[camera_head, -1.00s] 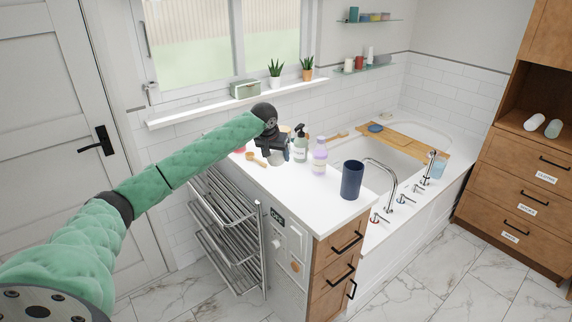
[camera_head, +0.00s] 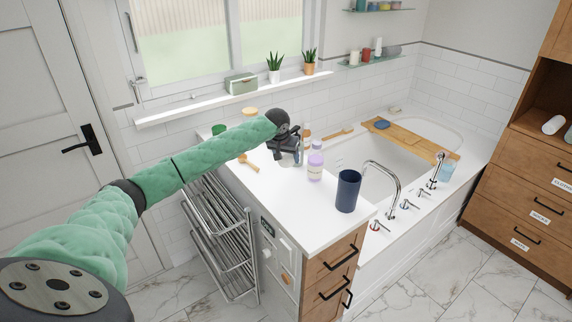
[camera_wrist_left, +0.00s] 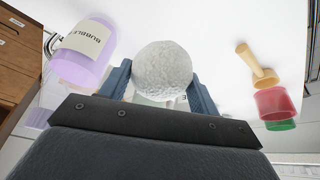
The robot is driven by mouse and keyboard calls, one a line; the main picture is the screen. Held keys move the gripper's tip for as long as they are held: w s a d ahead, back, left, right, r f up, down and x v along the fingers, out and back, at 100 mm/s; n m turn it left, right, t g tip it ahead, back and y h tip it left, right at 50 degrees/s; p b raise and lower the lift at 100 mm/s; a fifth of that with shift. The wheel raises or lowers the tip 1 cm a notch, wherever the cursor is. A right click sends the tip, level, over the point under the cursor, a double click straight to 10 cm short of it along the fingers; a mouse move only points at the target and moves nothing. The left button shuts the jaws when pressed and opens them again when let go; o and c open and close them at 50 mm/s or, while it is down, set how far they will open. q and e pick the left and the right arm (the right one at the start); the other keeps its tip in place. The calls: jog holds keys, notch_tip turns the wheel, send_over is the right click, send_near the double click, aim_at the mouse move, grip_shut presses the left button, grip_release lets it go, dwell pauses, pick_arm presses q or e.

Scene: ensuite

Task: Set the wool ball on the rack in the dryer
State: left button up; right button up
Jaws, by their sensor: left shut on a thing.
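The wool ball (camera_wrist_left: 163,70) is pale grey and rough, held between the fingers of my left gripper in the left wrist view. My left gripper (camera_head: 288,150) is shut on it over the back part of the white counter. In the head view the ball cannot be made out clearly from the gripper and the bottles behind. The metal rack (camera_head: 222,238), with several barred tiers, stands at the left side of the counter, low near the floor. A panel with a small display (camera_head: 267,227) is on the counter's front, beside the rack. My right gripper is not in view.
A purple bottle (camera_head: 315,167) and a dark blue cup (camera_head: 348,190) stand right of my gripper. The counter's front left is clear.

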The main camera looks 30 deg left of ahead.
aim_at(287, 166)
pick_arm(q)
jog(key=shift+x, duration=1)
jog(key=shift+s+d+f+p, duration=0.15)
jog(key=shift+f+p, duration=0.3)
jog(key=shift+f, duration=0.3)
jog(key=shift+s+a+f+p, duration=0.1)
jog(key=shift+f+p, duration=0.35)
jog(key=shift+f, duration=0.3)
jog(key=shift+w+f, duration=0.15)
jog(key=shift+f, duration=0.2)
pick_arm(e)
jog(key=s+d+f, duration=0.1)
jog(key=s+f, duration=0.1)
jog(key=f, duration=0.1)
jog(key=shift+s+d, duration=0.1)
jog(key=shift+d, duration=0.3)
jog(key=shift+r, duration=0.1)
pick_arm(q)
jog(key=o, duration=0.9)
jog(key=shift+o, duration=0.2)
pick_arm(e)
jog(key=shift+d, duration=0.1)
